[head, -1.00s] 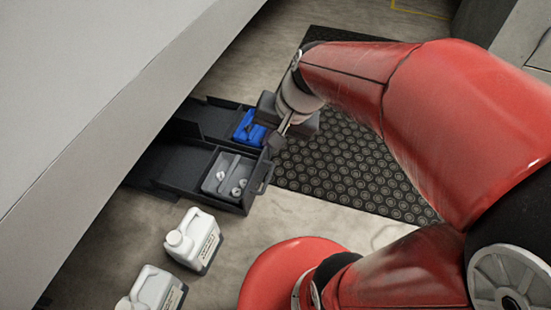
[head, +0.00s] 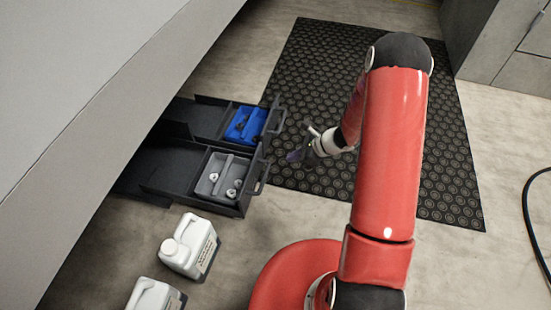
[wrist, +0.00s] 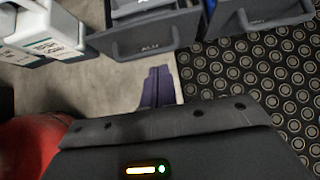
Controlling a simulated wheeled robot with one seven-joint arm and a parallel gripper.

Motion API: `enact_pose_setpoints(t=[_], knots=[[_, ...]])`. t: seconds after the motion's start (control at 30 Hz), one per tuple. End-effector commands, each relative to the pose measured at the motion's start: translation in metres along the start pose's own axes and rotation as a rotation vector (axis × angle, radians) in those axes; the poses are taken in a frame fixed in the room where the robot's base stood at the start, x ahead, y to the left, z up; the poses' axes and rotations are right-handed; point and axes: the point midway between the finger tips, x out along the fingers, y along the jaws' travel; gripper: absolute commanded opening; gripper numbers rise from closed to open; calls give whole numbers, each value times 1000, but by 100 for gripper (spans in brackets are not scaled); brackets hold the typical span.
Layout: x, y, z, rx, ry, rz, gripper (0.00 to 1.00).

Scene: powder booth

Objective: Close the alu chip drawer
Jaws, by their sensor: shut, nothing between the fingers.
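The alu chip drawer (head: 170,166) is dark grey and stands pulled out from under the large grey housing, on the side nearer the jugs. It holds a grey divided tray (head: 222,176) with small metal pieces. In the wrist view the closed fingers (wrist: 158,84) point towards the ALU front, with a gap of floor between.
A second open drawer (head: 205,119) with a blue tray (head: 246,125) is beside it, farther from the jugs. Two white jugs (head: 188,246) stand on the floor on the near side. A black studded mat (head: 320,60) covers floor to the right. Grey cabinets (head: 490,45) are at upper right.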

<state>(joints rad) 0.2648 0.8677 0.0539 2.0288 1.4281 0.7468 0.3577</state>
Motion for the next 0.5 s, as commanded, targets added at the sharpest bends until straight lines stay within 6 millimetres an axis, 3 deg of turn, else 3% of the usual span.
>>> enact_pose_setpoints(t=[0.17,0.5], knots=[[23,1,0,-1,-1,4,0],[96,1,-1,-3,0,4,0]])
